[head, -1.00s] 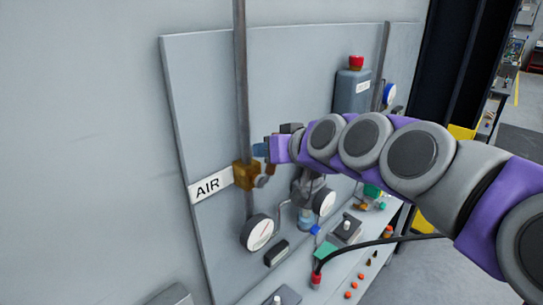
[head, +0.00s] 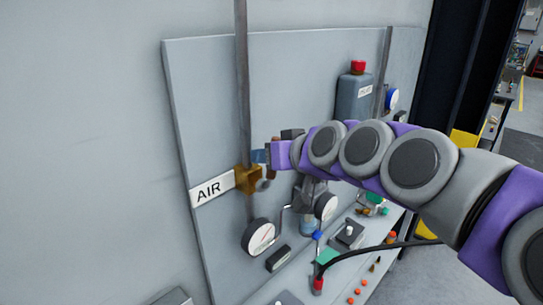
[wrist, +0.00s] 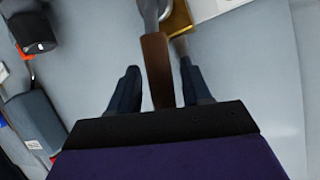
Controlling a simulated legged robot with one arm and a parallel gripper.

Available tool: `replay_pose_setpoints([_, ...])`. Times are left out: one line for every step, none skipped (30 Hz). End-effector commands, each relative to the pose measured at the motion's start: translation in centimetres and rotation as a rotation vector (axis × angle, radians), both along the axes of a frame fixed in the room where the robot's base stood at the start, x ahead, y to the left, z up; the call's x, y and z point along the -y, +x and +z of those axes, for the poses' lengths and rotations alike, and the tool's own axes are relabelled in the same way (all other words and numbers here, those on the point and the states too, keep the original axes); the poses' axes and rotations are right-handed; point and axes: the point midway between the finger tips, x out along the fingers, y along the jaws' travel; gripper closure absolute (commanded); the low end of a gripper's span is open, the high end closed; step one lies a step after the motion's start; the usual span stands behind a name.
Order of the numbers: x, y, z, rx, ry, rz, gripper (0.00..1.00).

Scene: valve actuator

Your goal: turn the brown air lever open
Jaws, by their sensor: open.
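The brown air lever (wrist: 157,66) stands between the two dark fingers of my gripper (wrist: 160,88) in the wrist view, with a visible gap on either side. The brass valve body (head: 247,179) sits on the vertical pipe, beside the white AIR label (head: 211,189). It also shows at the top of the wrist view (wrist: 178,18). The gripper hides part of the lever in the head view.
The grey vertical pipe (head: 242,80) runs close left of the gripper. A round gauge (head: 259,236) sits below the valve. A grey bottle with a red cap (head: 354,97) stands to the right.

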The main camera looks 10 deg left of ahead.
Motion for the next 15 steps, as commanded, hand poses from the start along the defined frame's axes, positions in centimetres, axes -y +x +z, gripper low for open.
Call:
replay_pose_setpoints([0.0, 0.0, 0.0, 0.001, 0.001, 0.0, 0.52])
replay_pose_setpoints([0.0, 0.0, 0.0, 0.001, 0.001, 0.0, 0.52])
replay_pose_setpoints([0.0, 0.0, 0.0, 0.001, 0.001, 0.0, 0.52])
replay_pose_setpoints([0.1, 0.0, 0.1, 0.001, 0.001, 0.0, 0.52])
replay_pose_setpoints([0.1, 0.0, 0.1, 0.002, 0.001, -0.001, 0.52])
replay_pose_setpoints([0.3, -0.2, 0.3, 0.002, 0.001, -0.001, 0.52])
replay_pose_setpoints([0.5, -0.3, 0.4, 0.002, 0.002, -0.002, 0.52])
replay_pose_setpoints([0.7, -0.5, 0.5, 0.002, 0.002, -0.003, 0.52])
replay_pose_setpoints([1.0, -0.9, 0.8, 0.004, 0.002, -0.003, 0.52])
replay_pose_setpoints([1.3, -1.2, 1.0, 0.004, 0.002, -0.003, 0.52])
replay_pose_setpoints([1.6, -1.6, 1.3, 0.005, 0.003, -0.003, 0.52])
replay_pose_setpoints([2.0, -2.1, 1.6, 0.005, 0.003, -0.002, 0.52])
replay_pose_setpoints([2.5, -2.5, 1.9, 0.005, 0.004, -0.004, 0.52])
replay_pose_setpoints([2.9, -2.9, 2.1, 0.005, 0.004, -0.004, 0.52])
replay_pose_setpoints([3.5, -3.4, 2.5, 0.006, 0.004, -0.005, 0.52])
